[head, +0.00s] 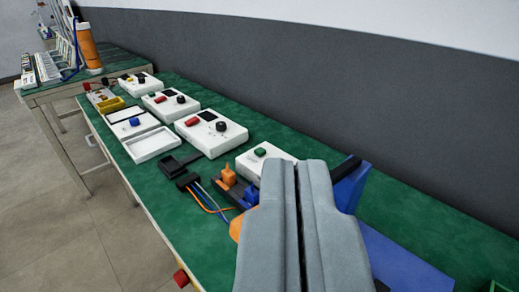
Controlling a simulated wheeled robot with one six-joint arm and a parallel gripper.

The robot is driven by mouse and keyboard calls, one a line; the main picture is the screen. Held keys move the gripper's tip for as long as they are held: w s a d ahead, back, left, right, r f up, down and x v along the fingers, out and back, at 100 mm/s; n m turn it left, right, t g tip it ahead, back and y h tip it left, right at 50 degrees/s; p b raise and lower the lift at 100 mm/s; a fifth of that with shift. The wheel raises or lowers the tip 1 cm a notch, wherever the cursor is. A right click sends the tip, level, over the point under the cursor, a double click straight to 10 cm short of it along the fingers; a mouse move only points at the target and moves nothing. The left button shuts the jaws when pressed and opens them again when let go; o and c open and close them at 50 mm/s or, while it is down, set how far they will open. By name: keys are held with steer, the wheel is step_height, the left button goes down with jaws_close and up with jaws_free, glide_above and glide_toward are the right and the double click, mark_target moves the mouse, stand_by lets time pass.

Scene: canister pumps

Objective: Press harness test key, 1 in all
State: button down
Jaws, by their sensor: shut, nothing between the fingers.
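My gripper (297,172) fills the lower middle of the head view, its two grey fingers shut together with a thin dark seam between them. Just beyond the fingertips, a white box (245,163) with a green key (260,152) lies on the green bench top, partly hidden by the fingers. Left of the gripper are a wire harness (207,197) with a black plug and orange and blue wires, and an orange-topped piece (228,175) on a dark base. No label is readable, so I cannot tell for sure which key is the harness test key.
White boxes with red keys and black knobs (211,132) line the green bench (200,90) further back, with an open white tray (153,145). A blue block (347,188) is right of the fingers. A red knob (181,278) is on the front edge. A grey wall runs behind.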

steer(key=n+g, duration=0.8)
steer(key=n, duration=0.1)
glide_above(260, 153)
step_height(260, 153, down, 15)
steer(key=shift+f, duration=4.35)
steer(key=shift+f, duration=0.4)
